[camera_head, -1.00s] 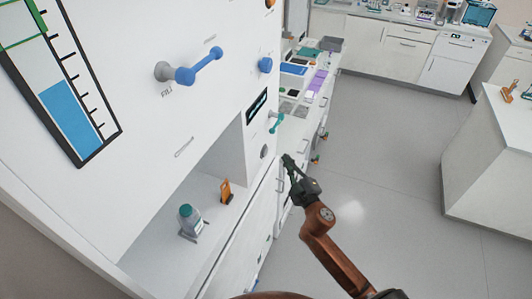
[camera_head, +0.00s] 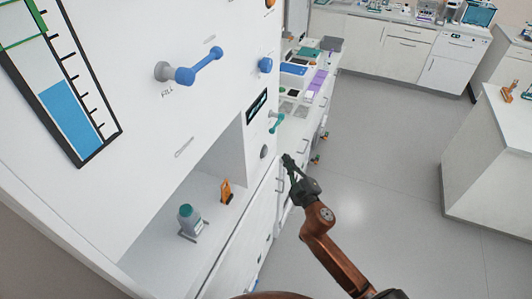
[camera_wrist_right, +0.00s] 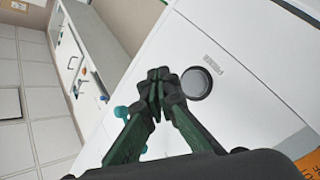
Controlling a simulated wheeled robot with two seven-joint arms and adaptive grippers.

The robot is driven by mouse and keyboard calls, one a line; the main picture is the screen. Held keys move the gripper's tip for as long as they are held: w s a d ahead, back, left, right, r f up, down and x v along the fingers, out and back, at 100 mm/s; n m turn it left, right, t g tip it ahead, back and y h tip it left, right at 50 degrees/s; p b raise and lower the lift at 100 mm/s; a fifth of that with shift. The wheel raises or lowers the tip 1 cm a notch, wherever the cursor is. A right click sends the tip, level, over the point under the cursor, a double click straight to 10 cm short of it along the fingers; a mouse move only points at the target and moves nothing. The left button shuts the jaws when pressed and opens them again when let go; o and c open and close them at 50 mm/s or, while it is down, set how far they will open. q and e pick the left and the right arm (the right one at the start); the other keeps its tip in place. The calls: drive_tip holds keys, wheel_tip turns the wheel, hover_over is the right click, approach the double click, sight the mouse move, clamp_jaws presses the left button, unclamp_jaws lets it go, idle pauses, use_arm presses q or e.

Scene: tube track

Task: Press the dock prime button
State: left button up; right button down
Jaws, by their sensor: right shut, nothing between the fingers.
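The dock prime button is a round grey disc (camera_head: 264,151) on the white panel beside the open alcove. In the right wrist view the button (camera_wrist_right: 196,83) shows with a dark rim and a small printed label above it. My right gripper (camera_head: 287,160) is shut and empty, just right of the button in the head view. In the wrist view its fingertips (camera_wrist_right: 158,78) are left of the button and overlap none of its face. I cannot tell how far they are from the panel. My left gripper is not in view.
A teal handle (camera_head: 277,122) and a dark display (camera_head: 257,105) sit above the button. The alcove holds a teal-capped bottle (camera_head: 190,220) and an orange item (camera_head: 226,191). A blue fill lever (camera_head: 200,67) is higher up. Open floor (camera_head: 385,150) lies to the right.

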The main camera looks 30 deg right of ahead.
sight(265, 152)
idle(0.4)
drive_tip(key=s+m+p, duration=0.1)
drive_tip(key=m, duration=0.4)
drive_tip(key=s+d+m+p, duration=0.1)
drive_tip(key=m+p, duration=0.1)
drive_tip(key=m, duration=0.4)
drive_tip(key=s+d+m+p, duration=0.1)
drive_tip(key=m, duration=0.5)
drive_tip(key=shift+d+r+t+p, duration=0.1)
drive_tip(key=shift+d+t+p, duration=0.15)
drive_tip(key=shift+t+p, duration=0.15)
drive_tip(key=w+a+b, duration=0.2)
drive_tip(key=w+a, duration=0.3)
drive_tip(key=w, duration=0.1)
drive_tip(key=shift+w+a+b, duration=0.35)
drive_tip(key=shift+w+a, duration=0.05)
drive_tip(key=shift+w, duration=0.1)
idle(0.5)
drive_tip(key=shift+w+a, duration=0.25)
